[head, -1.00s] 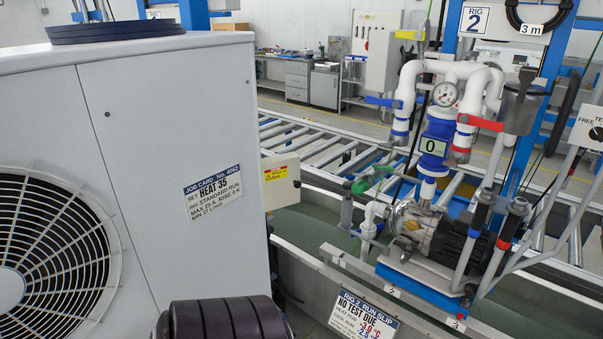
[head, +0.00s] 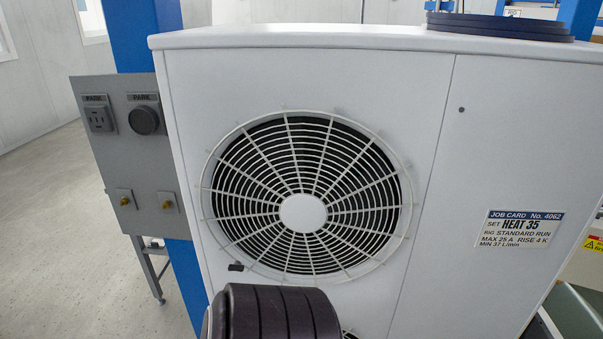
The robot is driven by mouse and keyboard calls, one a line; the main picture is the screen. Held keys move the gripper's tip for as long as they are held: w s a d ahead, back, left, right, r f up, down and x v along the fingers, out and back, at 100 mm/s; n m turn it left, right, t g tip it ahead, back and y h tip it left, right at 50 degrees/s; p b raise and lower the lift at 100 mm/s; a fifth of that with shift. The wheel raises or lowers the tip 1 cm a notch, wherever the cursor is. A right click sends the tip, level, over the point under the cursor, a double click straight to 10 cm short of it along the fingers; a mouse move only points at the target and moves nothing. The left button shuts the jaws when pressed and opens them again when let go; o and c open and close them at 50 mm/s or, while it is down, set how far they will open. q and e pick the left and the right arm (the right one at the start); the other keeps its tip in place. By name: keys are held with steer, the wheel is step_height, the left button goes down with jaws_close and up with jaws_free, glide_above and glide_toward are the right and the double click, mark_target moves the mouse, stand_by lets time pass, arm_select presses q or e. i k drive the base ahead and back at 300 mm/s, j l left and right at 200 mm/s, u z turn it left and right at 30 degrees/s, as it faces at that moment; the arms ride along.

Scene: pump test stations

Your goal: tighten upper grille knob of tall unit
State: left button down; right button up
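The tall unit (head: 420,130) is a white cabinet that fills the middle of the head view. Its upper fan grille (head: 304,213) is a round white wire guard over dark slots, with a pale hub at its centre. A small black knob-like piece (head: 236,267) sits at the grille's lower left rim; it is too small to tell how it is seated. Another grille edge shows below, mostly hidden by a dark ribbed part of my own body. Neither of my grippers is in view.
A grey panel (head: 130,160) with a socket and a PARK fitting stands left of the unit by a blue post (head: 145,35). A job card (head: 520,228) is on the unit's front. Dark discs (head: 500,27) lie on top. Open floor (head: 60,230) is at the left.

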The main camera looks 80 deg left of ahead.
mark_target(236, 266)
steer(key=j+u, duration=0.1)
steer(key=u, duration=1.85)
